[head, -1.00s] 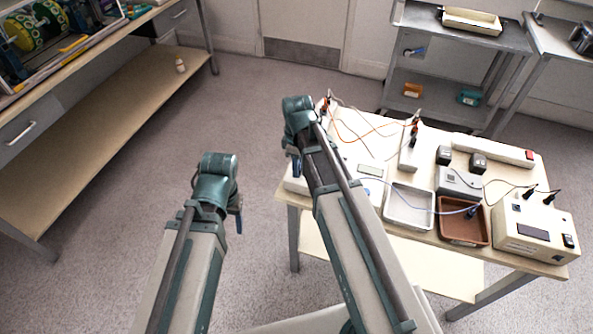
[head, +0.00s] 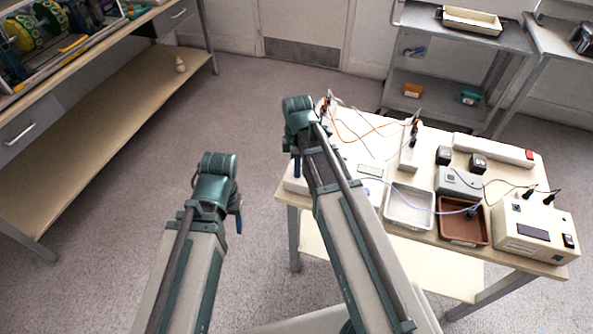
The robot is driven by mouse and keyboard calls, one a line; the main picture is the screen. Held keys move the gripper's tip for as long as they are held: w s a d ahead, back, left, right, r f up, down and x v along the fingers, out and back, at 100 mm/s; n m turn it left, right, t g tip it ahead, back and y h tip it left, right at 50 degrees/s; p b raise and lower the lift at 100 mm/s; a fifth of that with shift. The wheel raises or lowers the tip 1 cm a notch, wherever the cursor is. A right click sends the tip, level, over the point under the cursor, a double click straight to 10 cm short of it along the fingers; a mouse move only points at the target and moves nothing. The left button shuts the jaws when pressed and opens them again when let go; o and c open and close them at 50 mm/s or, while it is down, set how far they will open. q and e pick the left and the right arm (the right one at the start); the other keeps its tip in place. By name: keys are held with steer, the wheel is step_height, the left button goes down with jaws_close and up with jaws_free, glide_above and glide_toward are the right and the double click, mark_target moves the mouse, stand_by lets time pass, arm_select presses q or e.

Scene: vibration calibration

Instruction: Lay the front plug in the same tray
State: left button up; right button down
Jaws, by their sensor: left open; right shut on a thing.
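My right gripper (head: 296,168) points down at the table's left end, by a pale unit (head: 295,186) largely behind my arm. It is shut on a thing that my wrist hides. My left gripper (head: 239,218) is open and empty, over the floor left of the table. A brown tray (head: 465,238) sits at the table's front, with a dark plug (head: 471,212) on a pale blue cable in it. A white-grey tray (head: 409,224) beside it looks empty. Dark plugs also stand in a white strip (head: 409,155) and behind my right wrist (head: 326,106).
A cream instrument (head: 535,230) stands at the right front. A grey box (head: 459,182), black adapters (head: 478,162) and a long white strip (head: 494,151) lie behind the trays. Loose orange and white cables (head: 363,138) cross the table. A trolley (head: 450,85) stands behind.

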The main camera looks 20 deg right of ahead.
steer(key=shift+r+p, duration=0.8)
steer(key=shift+p, duration=0.05)
stand_by(1.3)
steer(key=shift+r+p, duration=1.7)
steer(key=shift+r, duration=0.05)
steer(key=shift+s+d, duration=0.1)
steer(key=shift+s+d+f, duration=0.15)
steer(key=shift+s+d, duration=0.2)
steer(key=shift+d, duration=0.15)
steer(key=s+d+f+b, duration=0.1)
steer(key=s+d, duration=0.8)
steer(key=d, duration=0.3)
steer(key=s+d+f+b, duration=0.1)
steer(key=s+d+b, duration=0.1)
steer(key=s+d, duration=0.7)
steer(key=s+d+f+b, duration=0.1)
steer(key=s+d+f, duration=0.1)
steer(key=s+d, duration=0.7)
steer(key=shift+s+d, duration=0.15)
steer(key=shift+d, duration=2)
steer(key=shift+s+d, duration=0.15)
steer(key=shift+d, duration=1.95)
step_height(320, 180, down, 3)
steer(key=b, duration=0.3)
steer(key=shift+f+b, duration=1.15)
steer(key=shift+b, duration=0.1)
